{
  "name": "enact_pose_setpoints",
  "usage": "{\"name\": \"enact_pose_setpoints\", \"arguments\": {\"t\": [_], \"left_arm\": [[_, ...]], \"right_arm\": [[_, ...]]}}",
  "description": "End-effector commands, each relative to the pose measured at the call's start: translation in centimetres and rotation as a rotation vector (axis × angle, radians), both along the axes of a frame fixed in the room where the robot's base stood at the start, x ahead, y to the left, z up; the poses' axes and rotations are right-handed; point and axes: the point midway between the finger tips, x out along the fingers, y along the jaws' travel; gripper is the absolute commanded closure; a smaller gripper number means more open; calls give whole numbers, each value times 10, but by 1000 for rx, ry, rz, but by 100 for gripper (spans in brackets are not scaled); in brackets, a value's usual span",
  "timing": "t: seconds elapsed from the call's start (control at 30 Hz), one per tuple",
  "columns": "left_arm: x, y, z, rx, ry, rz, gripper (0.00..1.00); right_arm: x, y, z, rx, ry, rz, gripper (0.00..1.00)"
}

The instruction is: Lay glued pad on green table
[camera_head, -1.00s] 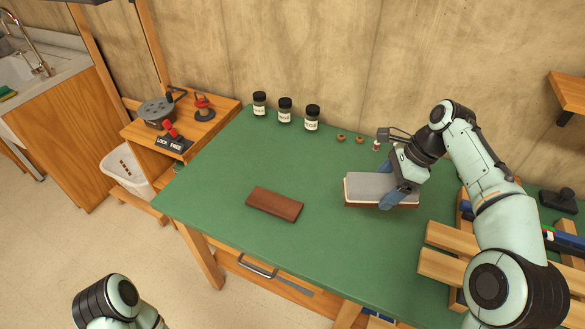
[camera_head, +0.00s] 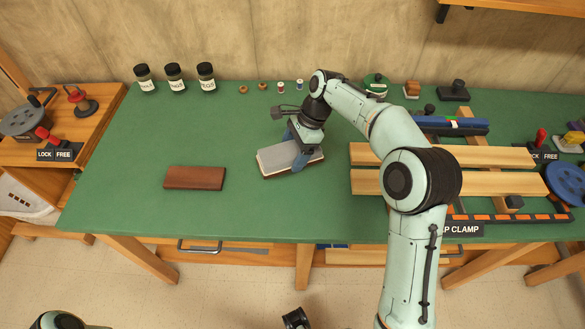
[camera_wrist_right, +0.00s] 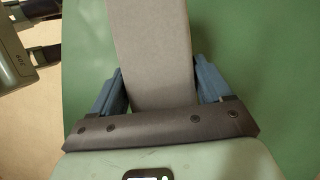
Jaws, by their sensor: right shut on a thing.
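The glued pad (camera_head: 275,157) is a block with a grey top, a pale page edge and a reddish-brown underside.
A brown board (camera_head: 195,178) lies left of the pad. Several dark jars (camera_head: 175,77) and small spools (camera_head: 281,87) stand along the back. A wooden clamp rack labelled CLAMP (camera_head: 490,157) fills the right side. Table between board and jars is clear.

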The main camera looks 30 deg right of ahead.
Motion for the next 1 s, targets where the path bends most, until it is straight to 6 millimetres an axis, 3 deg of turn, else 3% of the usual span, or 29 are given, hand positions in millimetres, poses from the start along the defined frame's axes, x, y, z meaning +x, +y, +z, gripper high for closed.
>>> {"name": "enact_pose_setpoints", "arguments": {"t": [0.17, 0.5, 0.93, 0.97, 1.0], "left_arm": [[1, 0, -2, 0, -4, 0, 0], [4, 0, -9, 3, -18, 4, 0], [4, 0, -9, 3, -18, 4, 0], [5, 0, -9, 3, -18, 4, 0], [5, 0, -9, 3, -18, 4, 0]], "right_arm": [[0, 0, -14, 1, 0, 0, 56], [0, 0, -65, 1, 0, 0, 56], [0, 0, -70, 0, 0, 0, 56], [0, 0, -70, 0, 0, 0, 12], [0, 0, -70, 0, 0, 0, 0]]}}
